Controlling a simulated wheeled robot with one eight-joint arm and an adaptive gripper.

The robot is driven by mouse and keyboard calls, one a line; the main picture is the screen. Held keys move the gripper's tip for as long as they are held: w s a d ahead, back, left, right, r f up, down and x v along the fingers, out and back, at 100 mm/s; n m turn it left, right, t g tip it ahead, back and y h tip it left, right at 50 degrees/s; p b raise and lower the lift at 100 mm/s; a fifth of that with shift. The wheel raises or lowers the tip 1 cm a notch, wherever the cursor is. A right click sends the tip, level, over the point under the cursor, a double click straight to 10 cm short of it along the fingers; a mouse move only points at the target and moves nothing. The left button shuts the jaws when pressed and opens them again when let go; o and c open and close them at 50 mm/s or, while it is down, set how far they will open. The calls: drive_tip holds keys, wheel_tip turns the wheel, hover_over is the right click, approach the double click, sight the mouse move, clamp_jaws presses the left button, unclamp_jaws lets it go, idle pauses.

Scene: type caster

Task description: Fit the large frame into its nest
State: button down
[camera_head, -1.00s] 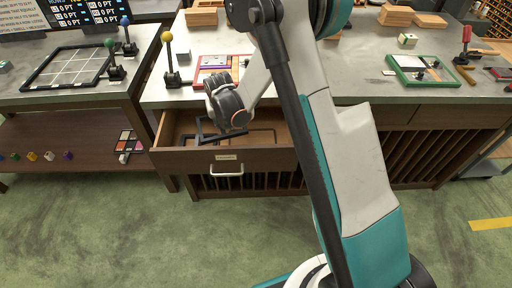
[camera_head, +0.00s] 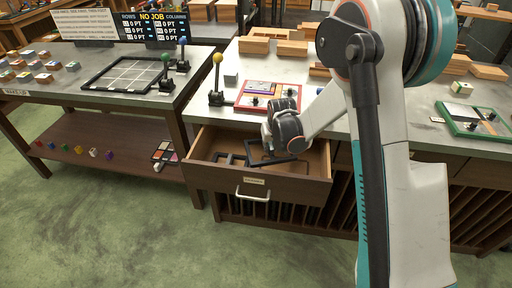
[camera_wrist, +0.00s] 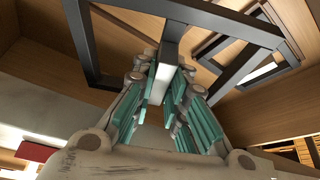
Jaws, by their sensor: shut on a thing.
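My gripper (camera_wrist: 170,95) is shut on one bar of a dark rectangular frame (camera_wrist: 225,22). In the head view this dark frame (camera_head: 254,152) is tilted in or just above the open drawer (camera_head: 255,187), right of its middle. My wrist hides part of it. A smaller dark frame outline (camera_head: 223,157) lies in the drawer's left part. In the wrist view, further dark frame bars (camera_wrist: 275,12) show beyond the held frame at the upper right. I cannot tell which shape is the nest, or whether the held frame touches the drawer floor.
On the worktop above stand a yellow-knobbed lever (camera_head: 217,75) and a red-edged tray (camera_head: 268,95). A gridded board (camera_head: 135,73) lies on the left table. The green floor ahead is clear.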

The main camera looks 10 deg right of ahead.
drive_tip(key=s+d+b, duration=0.1)
drive_tip(key=d+b, duration=0.1)
drive_tip(key=d, duration=0.4)
drive_tip(key=shift+s+f+b, duration=0.1)
drive_tip(key=shift+f+b, duration=1.15)
drive_tip(key=shift+f, duration=2.2)
drive_tip(key=shift+f, duration=0.35)
drive_tip(key=c, duration=1.7)
unclamp_jaws()
drive_tip(key=shift+o, duration=0.5)
